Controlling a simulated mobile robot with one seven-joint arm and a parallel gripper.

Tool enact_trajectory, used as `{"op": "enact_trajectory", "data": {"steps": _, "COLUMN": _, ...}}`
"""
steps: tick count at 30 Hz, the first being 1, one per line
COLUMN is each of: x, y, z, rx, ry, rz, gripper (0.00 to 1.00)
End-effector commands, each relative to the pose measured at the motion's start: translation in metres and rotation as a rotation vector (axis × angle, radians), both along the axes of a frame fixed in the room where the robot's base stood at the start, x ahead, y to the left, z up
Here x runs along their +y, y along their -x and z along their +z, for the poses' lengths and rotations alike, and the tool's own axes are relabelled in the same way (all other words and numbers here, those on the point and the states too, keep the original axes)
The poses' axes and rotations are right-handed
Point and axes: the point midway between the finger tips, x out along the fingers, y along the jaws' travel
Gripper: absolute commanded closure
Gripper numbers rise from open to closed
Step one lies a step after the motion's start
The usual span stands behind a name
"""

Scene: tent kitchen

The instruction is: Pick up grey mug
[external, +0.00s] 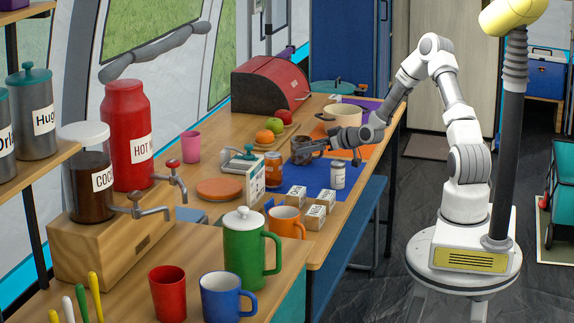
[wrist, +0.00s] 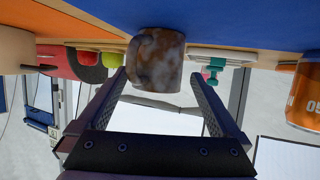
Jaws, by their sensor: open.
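In the wrist view my gripper (wrist: 158,78) is open, with one finger on each side of the mug's lower picture edge. I cannot tell whether a finger touches it.
An orange can (external: 273,168) stands left of the mug, with a scale (external: 247,170) beyond it. A white bottle (external: 338,175) and several small boxes (external: 315,216) are nearer. A beige pot (external: 339,117), fruit (external: 274,125) and a red bread box (external: 270,84) are behind.

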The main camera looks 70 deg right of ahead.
Motion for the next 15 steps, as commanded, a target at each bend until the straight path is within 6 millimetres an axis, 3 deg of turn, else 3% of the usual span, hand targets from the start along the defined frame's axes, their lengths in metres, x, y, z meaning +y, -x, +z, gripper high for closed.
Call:
{"op": "enact_trajectory", "data": {"steps": 9, "x": -0.015, "y": -0.036, "z": -0.016, "rx": -0.001, "ry": 0.000, "rz": 0.000, "gripper": 0.00}}
{"op": "enact_trajectory", "data": {"steps": 15, "x": -0.016, "y": -0.041, "z": -0.017, "rx": 0.000, "ry": 0.000, "rz": 0.001, "gripper": 0.00}}
